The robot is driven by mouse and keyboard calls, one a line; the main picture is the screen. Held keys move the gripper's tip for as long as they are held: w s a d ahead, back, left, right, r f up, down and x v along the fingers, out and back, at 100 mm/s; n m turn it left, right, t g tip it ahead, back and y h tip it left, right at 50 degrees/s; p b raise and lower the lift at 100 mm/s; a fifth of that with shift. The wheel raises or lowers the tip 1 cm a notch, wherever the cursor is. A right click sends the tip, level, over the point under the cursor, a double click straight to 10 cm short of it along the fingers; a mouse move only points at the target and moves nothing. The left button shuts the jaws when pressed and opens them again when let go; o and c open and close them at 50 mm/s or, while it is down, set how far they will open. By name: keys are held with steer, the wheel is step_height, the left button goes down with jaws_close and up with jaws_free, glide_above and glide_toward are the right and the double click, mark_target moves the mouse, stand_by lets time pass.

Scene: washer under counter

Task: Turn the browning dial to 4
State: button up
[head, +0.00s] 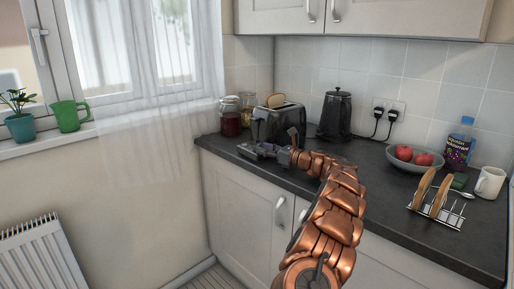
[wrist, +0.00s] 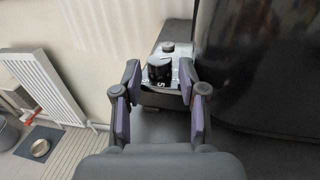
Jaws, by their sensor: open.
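The black toaster (head: 266,127) stands on the counter near the corner, with a slice of bread in its top. In the wrist view its dark glossy side (wrist: 262,65) fills the right. The black browning dial (wrist: 159,67) sits on a silver panel, with a white mark like a 5 at its near edge; its pointer setting is unclear. My gripper (wrist: 160,76) is open, with one finger to each side of the dial and gaps between. In the head view my gripper (head: 261,151) is low in front of the toaster, and the dial is hidden.
Jars (head: 230,118) stand left of the toaster, and a black kettle (head: 335,116) stands to its right. Farther right are a fruit bowl (head: 396,164), a toast rack (head: 433,209), a bottle (head: 458,148) and a mug (head: 489,183). The counter (head: 350,178) is clear around my arm.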

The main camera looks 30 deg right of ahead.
steer(key=shift+x, duration=2)
steer(key=shift+c, duration=0.2)
jaws_close()
